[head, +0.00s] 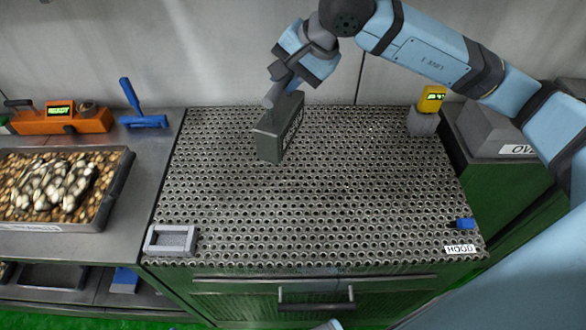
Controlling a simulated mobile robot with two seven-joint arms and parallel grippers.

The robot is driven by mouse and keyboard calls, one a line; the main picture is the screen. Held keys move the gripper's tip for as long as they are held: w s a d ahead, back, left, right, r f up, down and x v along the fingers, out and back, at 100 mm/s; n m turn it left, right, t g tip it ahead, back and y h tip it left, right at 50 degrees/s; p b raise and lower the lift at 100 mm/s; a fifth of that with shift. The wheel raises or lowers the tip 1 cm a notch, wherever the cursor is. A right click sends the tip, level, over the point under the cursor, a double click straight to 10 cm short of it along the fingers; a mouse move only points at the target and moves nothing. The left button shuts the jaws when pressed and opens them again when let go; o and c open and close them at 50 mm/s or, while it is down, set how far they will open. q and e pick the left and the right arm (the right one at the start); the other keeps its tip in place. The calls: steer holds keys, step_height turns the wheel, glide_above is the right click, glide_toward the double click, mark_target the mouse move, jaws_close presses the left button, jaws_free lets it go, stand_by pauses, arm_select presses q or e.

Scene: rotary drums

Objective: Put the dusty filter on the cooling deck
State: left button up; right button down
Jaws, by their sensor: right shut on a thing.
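A dark grey-green box-shaped filter (270,146) with a white label on its side is at the back left of the cooling deck. The cooling deck (350,190) is a perforated metal top on a green cabinet. My right gripper (270,101) is shut on the filter's top from above. The filter is upright; I cannot tell whether its bottom touches the deck. My left gripper is not in view.
A grey frame (171,240) lies at the deck's front left corner. A yellow meter (432,98) on a grey block stands at the back right, a blue piece (464,224) at the front right. The deck's middle is clear.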

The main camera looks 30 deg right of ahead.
mark_target(288, 132)
step_height(288, 132, down, 14)
steer(key=shift+r+p, duration=0.1)
steer(key=shift+p, duration=0.8)
steer(key=shift+f+p, duration=0.3)
steer(key=shift+f, duration=2.4)
steer(key=shift+f, duration=0.15)
steer(key=c, duration=1)
jaws_free()
